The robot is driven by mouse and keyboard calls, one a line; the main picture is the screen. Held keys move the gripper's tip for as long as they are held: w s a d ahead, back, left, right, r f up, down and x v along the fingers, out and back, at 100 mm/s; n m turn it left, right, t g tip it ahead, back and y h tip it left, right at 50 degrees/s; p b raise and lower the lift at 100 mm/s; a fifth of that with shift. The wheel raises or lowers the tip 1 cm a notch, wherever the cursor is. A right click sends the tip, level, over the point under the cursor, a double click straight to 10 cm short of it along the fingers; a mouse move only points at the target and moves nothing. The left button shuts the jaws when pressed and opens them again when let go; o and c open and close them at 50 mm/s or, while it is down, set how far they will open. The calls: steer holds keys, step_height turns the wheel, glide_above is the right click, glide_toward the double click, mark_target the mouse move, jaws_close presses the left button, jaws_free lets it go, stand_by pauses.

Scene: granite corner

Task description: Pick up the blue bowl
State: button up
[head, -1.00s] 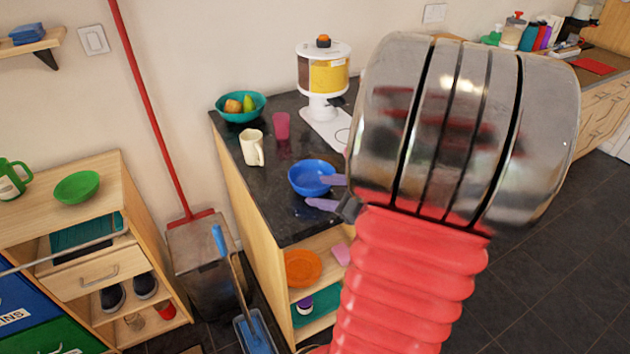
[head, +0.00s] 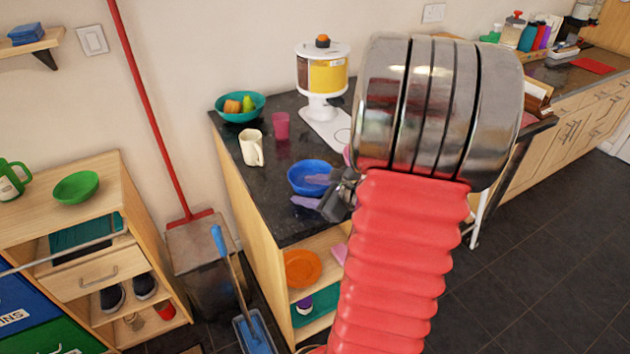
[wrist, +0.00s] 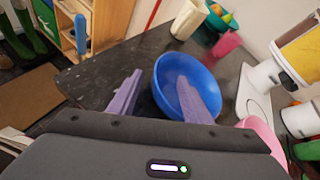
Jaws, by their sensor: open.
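The blue bowl (head: 308,169) sits upright on the dark granite counter (head: 292,216), near its front part. In the wrist view the bowl (wrist: 172,72) lies ahead, with its left rim between the two purple fingers. My gripper (head: 312,191) is open and empty. In the wrist view, one finger of my gripper (wrist: 158,98) is outside the bowl on the left, and the other overlaps the bowl's inside on the right. I cannot tell whether either finger touches the bowl. My arm hides the counter to the right of the bowl.
A cream mug (head: 251,147), a pink cup (head: 281,125) and a teal fruit bowl (head: 240,115) stand behind the bowl. A white dispenser (head: 322,85) is further back. A pink object (wrist: 262,135) lies right of the bowl in the wrist view. Bare counter lies to the left.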

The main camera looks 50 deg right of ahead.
steer(key=shift+x, duration=1)
steer(key=shift+c, duration=0.2)
jaws_close()
